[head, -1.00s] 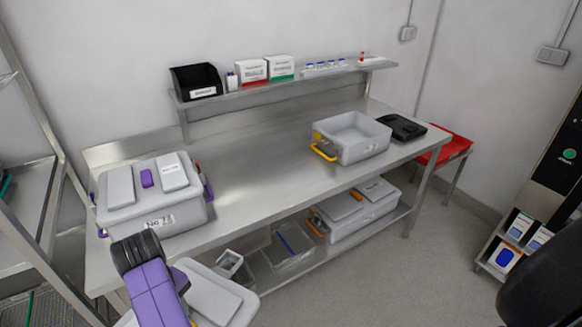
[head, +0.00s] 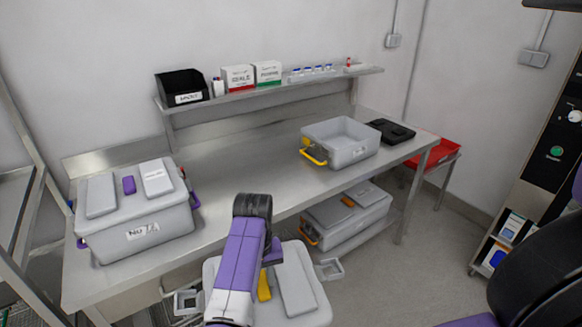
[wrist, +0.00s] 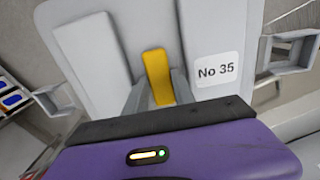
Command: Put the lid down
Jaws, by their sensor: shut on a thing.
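My gripper (wrist: 158,92) is shut on the yellow handle (wrist: 157,76) of a grey lid (wrist: 100,50) labelled No 35. In the head view the lid (head: 296,280) hangs in front of the bench, partly hidden by my arm. An open grey box (head: 352,153) with a yellow latch stands lidless on the right of the steel bench (head: 225,165). The fingertips are hidden in the head view.
A closed grey box (head: 140,230) with purple latches sits on the bench's left. A black case (head: 392,131) lies right of the open box. The bench middle is clear. Another closed box (head: 350,225) is on the lower shelf.

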